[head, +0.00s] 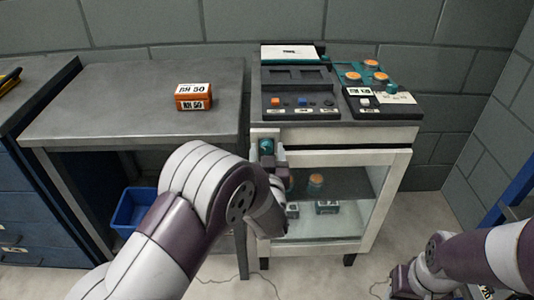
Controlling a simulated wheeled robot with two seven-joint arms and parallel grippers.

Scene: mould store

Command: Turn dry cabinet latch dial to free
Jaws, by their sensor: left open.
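The dry cabinet (398,190) is cream-coloured with a glass-fronted door and stands against the wall right of centre. A small teal round part, which looks like the latch dial (266,146), sits at the upper left of its front. My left gripper (272,158) is open and right at the dial, covering part of it. I cannot tell whether the fingers touch the dial or which way it is turned. My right gripper (403,284) is low at the bottom right, well away from the cabinet; its fingers are not clear.
A control panel (298,104) and orange-topped jars (353,76) are on the cabinet top. Jars and small boxes show behind the glass. A grey metal table (130,100) on the left bears an orange box (193,97). A blue bin (133,210) is under it.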

